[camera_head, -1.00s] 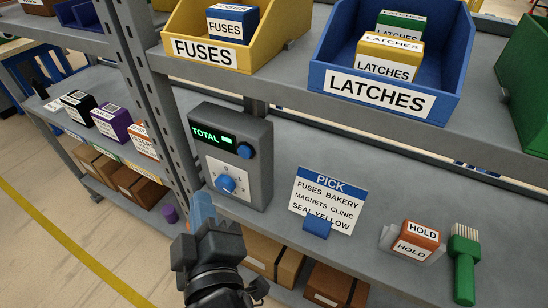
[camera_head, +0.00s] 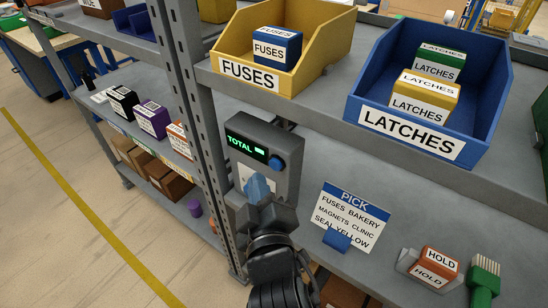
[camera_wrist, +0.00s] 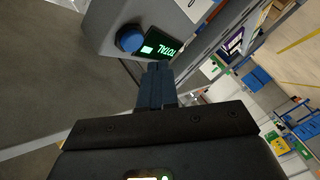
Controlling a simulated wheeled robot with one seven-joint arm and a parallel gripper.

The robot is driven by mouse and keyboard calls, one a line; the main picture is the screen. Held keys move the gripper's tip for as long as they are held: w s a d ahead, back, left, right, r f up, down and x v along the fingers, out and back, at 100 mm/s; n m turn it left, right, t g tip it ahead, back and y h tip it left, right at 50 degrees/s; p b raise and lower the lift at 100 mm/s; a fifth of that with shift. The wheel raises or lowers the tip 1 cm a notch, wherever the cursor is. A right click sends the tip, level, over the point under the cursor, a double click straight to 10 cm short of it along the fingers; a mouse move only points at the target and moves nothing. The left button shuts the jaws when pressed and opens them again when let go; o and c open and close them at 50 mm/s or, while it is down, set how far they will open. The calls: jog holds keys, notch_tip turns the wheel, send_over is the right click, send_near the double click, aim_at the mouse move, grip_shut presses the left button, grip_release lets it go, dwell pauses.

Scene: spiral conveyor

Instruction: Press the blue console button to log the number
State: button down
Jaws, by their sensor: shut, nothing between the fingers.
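The grey console (camera_head: 292,150) stands on the lower shelf, with a green-lit TOTAL display (camera_head: 246,147). A round blue button (camera_head: 277,164) sits right of the display. In the wrist view the button (camera_wrist: 130,38) and the display (camera_wrist: 165,46) appear upside down. My gripper (camera_head: 257,184) is shut and empty, with blue fingers. In the wrist view the fingertips (camera_wrist: 158,68) appear beside the button, pointing toward the display. I cannot tell whether they touch the console.
A PICK sign (camera_head: 349,216) stands right of the console, with a HOLD holder (camera_head: 434,268) and a green brush (camera_head: 484,280) farther right. The yellow FUSES bin (camera_head: 320,74) and blue LATCHES bin (camera_head: 470,128) sit on the shelf above. A shelf upright (camera_head: 190,90) is close on the left.

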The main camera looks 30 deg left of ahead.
jog(key=shift+w+p, duration=0.3)
jog(key=shift+w, duration=0.55)
jog(key=shift+d+r, duration=0.1)
dwell(1.4)
jog(key=shift+w+p, duration=0.35)
jog(key=shift+w, duration=0.05)
jog(key=shift+w+p, duration=0.4)
jog(key=shift+w, duration=0.05)
dwell(0.6)
jog(key=shift+s, duration=0.15)
jog(key=shift+s+b, duration=0.45)
jog(key=shift+s, duration=0.25)
